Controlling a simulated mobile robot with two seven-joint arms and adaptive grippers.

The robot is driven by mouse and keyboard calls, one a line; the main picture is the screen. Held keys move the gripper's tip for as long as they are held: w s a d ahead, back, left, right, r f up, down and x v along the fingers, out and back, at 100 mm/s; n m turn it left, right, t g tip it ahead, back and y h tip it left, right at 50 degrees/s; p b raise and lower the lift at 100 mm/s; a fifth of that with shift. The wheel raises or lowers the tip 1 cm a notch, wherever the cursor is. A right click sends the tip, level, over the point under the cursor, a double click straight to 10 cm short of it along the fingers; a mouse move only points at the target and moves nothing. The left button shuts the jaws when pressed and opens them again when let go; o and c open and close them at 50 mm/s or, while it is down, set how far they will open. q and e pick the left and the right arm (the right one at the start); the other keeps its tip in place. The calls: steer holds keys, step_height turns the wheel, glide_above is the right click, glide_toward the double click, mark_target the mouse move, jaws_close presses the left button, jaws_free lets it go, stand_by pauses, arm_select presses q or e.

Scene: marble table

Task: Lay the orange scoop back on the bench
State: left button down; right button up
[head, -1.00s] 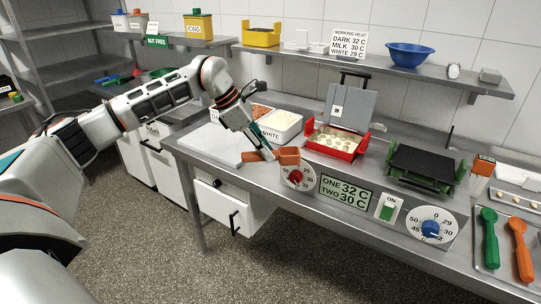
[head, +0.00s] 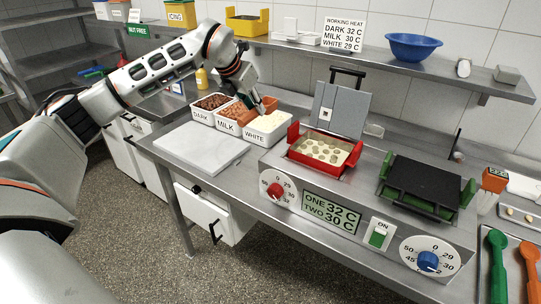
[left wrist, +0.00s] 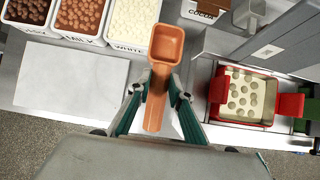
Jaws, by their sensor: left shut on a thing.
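My left gripper (head: 252,103) is shut on the orange scoop (head: 269,104), near the white-chocolate tub at the back of the bench. In the left wrist view, the fingers of the same gripper (left wrist: 157,90) close on the handle of the scoop (left wrist: 166,44), whose square bowl points away, beside the white tub. The grey bench (head: 255,206) lies below. Another orange utensil (head: 527,268) lies at the right edge beside a green one (head: 496,262). My right gripper is not in view.
Tubs of dark (head: 206,110), milk (head: 229,122) and white (head: 267,128) chocolate stand in a row behind a pale slab (head: 200,148).

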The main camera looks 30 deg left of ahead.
arm_select(q)
steer(key=shift+s, duration=0.2)
steer(key=shift+f, duration=0.15)
step_height(320, 180, down, 15)
steer(key=shift+f, duration=0.2)
steer(key=shift+f+p, duration=0.45)
steer(key=shift+f, duration=1.5)
steer(key=c, duration=2.2)
jaws_free()
steer(key=shift+d+f, duration=0.1)
steer(key=o, duration=0.4)
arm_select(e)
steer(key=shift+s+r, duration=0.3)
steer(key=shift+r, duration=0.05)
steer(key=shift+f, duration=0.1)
